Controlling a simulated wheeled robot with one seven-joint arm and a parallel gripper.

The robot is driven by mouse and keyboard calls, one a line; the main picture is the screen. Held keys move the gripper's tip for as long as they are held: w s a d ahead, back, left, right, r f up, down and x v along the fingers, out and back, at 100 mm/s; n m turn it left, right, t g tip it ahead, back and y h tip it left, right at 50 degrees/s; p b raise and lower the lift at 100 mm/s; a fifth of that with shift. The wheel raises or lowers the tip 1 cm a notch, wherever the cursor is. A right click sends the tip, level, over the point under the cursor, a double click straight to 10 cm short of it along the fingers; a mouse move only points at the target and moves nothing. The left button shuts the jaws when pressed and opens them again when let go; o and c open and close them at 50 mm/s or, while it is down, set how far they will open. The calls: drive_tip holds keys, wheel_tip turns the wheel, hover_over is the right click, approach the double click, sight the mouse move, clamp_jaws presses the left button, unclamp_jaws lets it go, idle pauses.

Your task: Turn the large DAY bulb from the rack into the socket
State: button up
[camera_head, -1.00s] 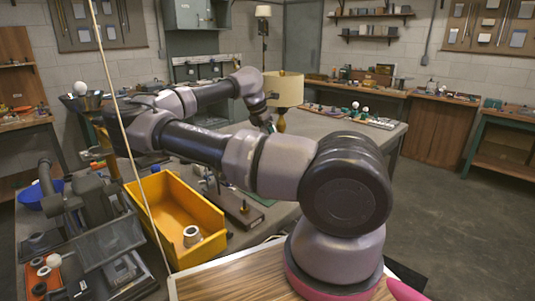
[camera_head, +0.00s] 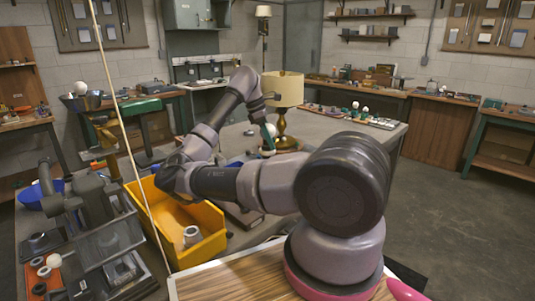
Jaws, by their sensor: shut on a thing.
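My gripper (camera_head: 268,136) is left of the table lamp's (camera_head: 283,90) stem, under the shade, pointing down. Whether the held thing touches anything there is too small to tell. White bulbs (camera_head: 365,110) stand near a pale rack (camera_head: 382,123) on the table's far right. I cannot make out the socket.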

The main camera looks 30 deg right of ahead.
drive_tip(key=shift+s+a+m+g+y, duration=0.15)
drive_tip(key=shift+m+g+y, duration=0.25)
drive_tip(key=shift+m, duration=1)
drive_tip(key=o, duration=1)
